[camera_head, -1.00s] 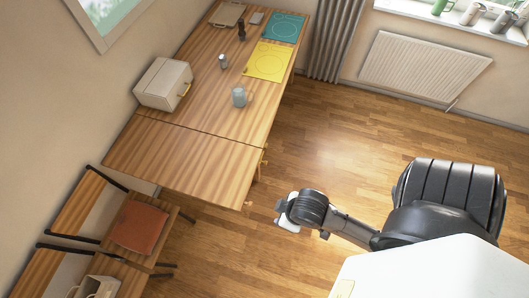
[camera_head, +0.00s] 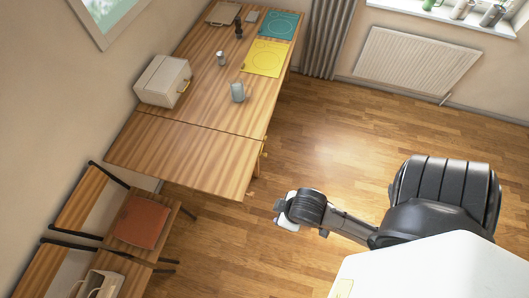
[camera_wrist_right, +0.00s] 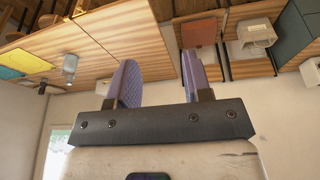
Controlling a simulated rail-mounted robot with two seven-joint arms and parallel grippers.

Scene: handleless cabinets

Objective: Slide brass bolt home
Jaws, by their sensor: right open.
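A small brass-coloured fitting (camera_head: 262,152) shows at the right edge of the wooden table (camera_head: 185,160), near the seam between its long top and front leaf. It is too small to tell whether it is the bolt or where the bolt sits. My right gripper (camera_head: 279,212) is in front of the table, apart from its near right corner. In the right wrist view, its two purple-grey fingers (camera_wrist_right: 162,82) stand apart with nothing between them. My left gripper is not in view.
A cream box with a brass handle (camera_head: 163,80), a grey mug (camera_head: 237,92), a yellow mat (camera_head: 265,58) and a teal mat (camera_head: 279,25) are on the table. A chair with a red-brown seat (camera_head: 140,222) stands at its near end. The floor to the right is clear.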

